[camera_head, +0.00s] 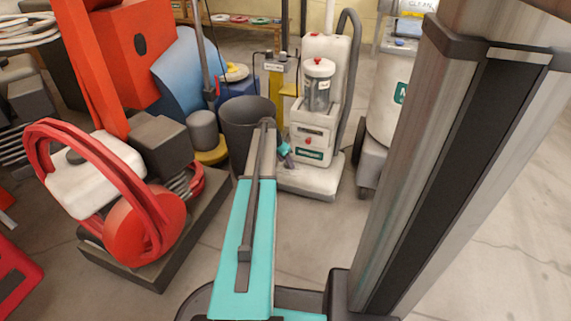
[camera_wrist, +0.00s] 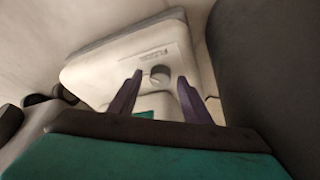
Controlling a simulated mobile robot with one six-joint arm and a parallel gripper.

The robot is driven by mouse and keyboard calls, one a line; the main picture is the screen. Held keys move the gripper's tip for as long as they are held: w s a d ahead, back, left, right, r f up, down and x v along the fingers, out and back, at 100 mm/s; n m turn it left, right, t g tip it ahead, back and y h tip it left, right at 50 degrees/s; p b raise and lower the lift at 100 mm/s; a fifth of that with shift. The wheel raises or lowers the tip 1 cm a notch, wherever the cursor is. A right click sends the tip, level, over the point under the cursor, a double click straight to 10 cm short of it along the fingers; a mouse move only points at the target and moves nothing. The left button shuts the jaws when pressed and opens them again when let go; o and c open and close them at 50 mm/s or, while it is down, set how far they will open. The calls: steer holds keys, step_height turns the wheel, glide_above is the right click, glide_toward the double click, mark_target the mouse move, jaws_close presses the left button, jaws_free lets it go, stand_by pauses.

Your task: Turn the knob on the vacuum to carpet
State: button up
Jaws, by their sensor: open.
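The white upright vacuum (camera_head: 326,180) stands right of centre in the head view, with a clear canister (camera_head: 318,85) on its front. A small red knob (camera_head: 308,141) shows on its front panel, above a green label. In the wrist view, a round grey knob (camera_wrist: 159,75) sits on a pale panel (camera_wrist: 105,70), beside a small label that is too blurred to read. I cannot tell whether both views show the same knob. My gripper (camera_wrist: 160,76) is open, its dark fingers on either side of the grey knob in the picture; contact is not visible. In the head view my gripper (camera_head: 286,152) is small, at the vacuum's front left.
A dark grey bin (camera_head: 240,115) stands just left of the vacuum, close to my arm. A grey-white tank machine (camera_head: 384,110) stands to the right. Red machinery (camera_head: 145,225) on a dark base fills the left. Floor is clear in front of the vacuum.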

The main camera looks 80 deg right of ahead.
steer(key=shift+f, duration=0.1)
steer(key=shift+c, duration=0.4)
steer(key=c, duration=1)
steer(key=shift+o, duration=0.2)
steer(key=shift+a+n+p, duration=0.1)
steer(key=shift+n+p, duration=0.5)
steer(key=shift+p, duration=0.55)
steer(key=n+p, duration=0.1)
steer(key=n+t+p, duration=0.1)
steer(key=p, duration=0.1)
steer(key=shift+s+r+h, duration=0.15)
steer(key=shift+r+h, duration=0.1)
steer(key=shift+h, duration=0.05)
steer(key=n+t+p, duration=0.1)
steer(key=n+p, duration=0.2)
steer(key=p, duration=0.2)
steer(key=shift+s+f+n, duration=0.1)
steer(key=shift+s+n, duration=0.05)
steer(key=shift+n, duration=0.25)
steer(key=shift+f+n+t+p, duration=0.1)
steer(key=shift+n+t+p, duration=0.4)
steer(key=shift+n+p, duration=0.5)
steer(key=shift+f, duration=0.1)
